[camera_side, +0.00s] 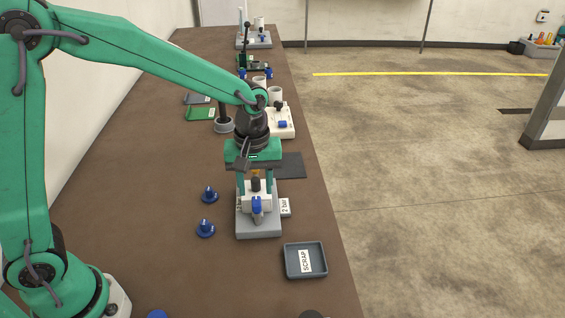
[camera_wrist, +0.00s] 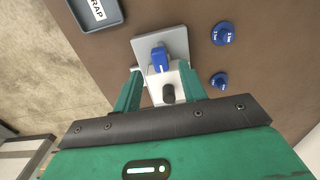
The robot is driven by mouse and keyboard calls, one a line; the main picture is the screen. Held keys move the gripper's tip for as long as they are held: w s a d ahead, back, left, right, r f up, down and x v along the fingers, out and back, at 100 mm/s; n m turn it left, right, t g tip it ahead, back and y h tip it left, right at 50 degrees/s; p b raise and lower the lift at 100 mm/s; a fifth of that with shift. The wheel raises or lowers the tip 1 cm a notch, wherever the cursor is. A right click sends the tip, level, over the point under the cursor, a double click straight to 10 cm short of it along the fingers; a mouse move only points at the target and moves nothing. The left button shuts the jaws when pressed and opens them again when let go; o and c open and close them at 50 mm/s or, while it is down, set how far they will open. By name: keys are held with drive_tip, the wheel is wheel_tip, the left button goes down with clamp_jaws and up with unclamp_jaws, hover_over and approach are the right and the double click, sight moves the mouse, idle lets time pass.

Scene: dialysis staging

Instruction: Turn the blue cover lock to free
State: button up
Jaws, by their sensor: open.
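The blue cover lock (camera_side: 257,205) is a small blue lever on the front of a white unit with a grey base plate (camera_side: 259,231). In the wrist view the blue lock (camera_wrist: 159,60) stands out from the white unit, over the bare grey plate (camera_wrist: 175,40). My gripper (camera_side: 256,187) points down over the unit. In the wrist view its two green fingers (camera_wrist: 159,76) are apart, one on each side of the white unit, behind the lock. I see nothing held. A dark round knob (camera_wrist: 168,93) on the unit shows between the fingers.
A grey SCRAP tray (camera_side: 320,259) is at the front right. A "2 bar" label (camera_side: 285,207) is beside the unit. Behind are a dark mat (camera_side: 291,166) and more white equipment (camera_side: 283,127).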

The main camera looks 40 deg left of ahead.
sight(256, 200)
drive_tip(key=shift+f, duration=2)
clamp_jaws()
